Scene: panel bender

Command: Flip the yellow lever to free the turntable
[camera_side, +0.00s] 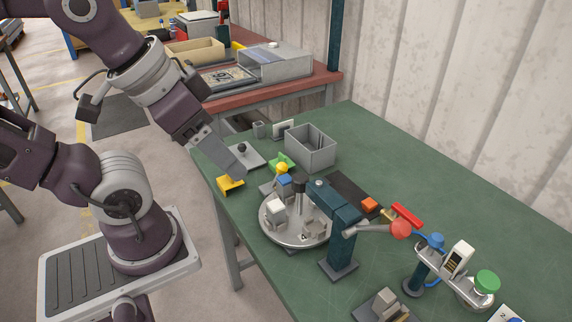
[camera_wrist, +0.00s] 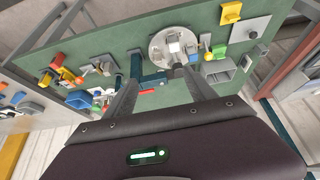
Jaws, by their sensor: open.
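The round grey turntable (camera_side: 297,238) sits on the green table with blocks on it; it also shows in the wrist view (camera_wrist: 158,54). A yellow ball knob (camera_side: 282,168), which looks like the yellow lever's end, is at its far side by a green part (camera_side: 277,159). In the wrist view the yellow knob (camera_wrist: 208,56) is right of the turntable. My gripper (camera_side: 242,175) is above the table's left edge, left of the knob and apart from it. In the wrist view my gripper (camera_wrist: 160,76) is open, with nothing between its fingers. The lever's lower part is hard to make out.
A dark teal post (camera_side: 341,245) with an arm stands beside the turntable. A yellow bracket (camera_side: 230,185) lies below my gripper at the table edge. A grey open bin (camera_side: 310,148) stands behind. A red handle (camera_side: 407,215) and red ball (camera_side: 401,229) are to the right.

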